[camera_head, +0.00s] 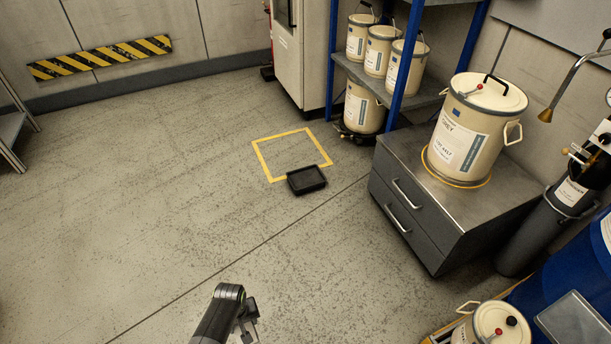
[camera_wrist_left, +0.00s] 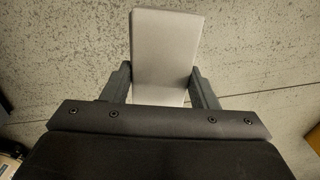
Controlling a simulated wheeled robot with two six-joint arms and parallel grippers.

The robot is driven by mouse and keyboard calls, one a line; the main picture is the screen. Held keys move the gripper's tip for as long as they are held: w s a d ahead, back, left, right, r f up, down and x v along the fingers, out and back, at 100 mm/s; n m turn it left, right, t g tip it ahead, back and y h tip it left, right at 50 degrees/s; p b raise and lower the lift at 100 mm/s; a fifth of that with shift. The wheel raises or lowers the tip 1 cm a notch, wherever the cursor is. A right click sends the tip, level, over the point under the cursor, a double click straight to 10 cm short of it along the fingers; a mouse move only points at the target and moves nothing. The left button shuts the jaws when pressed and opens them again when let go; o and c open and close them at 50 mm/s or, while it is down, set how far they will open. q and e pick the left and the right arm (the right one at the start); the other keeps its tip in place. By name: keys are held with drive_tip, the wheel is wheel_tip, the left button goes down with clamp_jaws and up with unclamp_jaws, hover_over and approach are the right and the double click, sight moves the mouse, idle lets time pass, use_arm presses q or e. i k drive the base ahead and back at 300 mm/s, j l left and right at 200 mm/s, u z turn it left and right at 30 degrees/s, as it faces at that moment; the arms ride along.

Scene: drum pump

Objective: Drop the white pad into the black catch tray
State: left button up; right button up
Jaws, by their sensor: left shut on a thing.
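The black catch tray (camera_head: 306,180) lies on the floor at the near right corner of a yellow taped square, in the middle of the head view. My left gripper (camera_head: 248,318) is at the bottom of the head view, well short of the tray. In the left wrist view, my left gripper (camera_wrist_left: 162,82) is shut on the white pad (camera_wrist_left: 165,45), a flat light-grey-looking rectangle that sticks out beyond the fingers. I cannot make out the pad clearly in the head view. My right gripper is in neither view.
The yellow floor square (camera_head: 262,155) is empty apart from the tray at its corner. A grey drawer cabinet (camera_head: 412,215) with a cream drum (camera_head: 470,130) stands right of the tray. Shelving with several drums is behind. The floor between gripper and tray is clear.

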sight(303, 178)
drive_tip(key=i+z, duration=0.1)
drive_tip(key=i, duration=0.5)
drive_tip(key=i+j, duration=0.1)
drive_tip(key=i, duration=0.5)
drive_tip(key=i+j+z, duration=0.15)
drive_tip(key=i, duration=0.4)
drive_tip(key=i+j+z, duration=0.1)
drive_tip(key=i, duration=0.5)
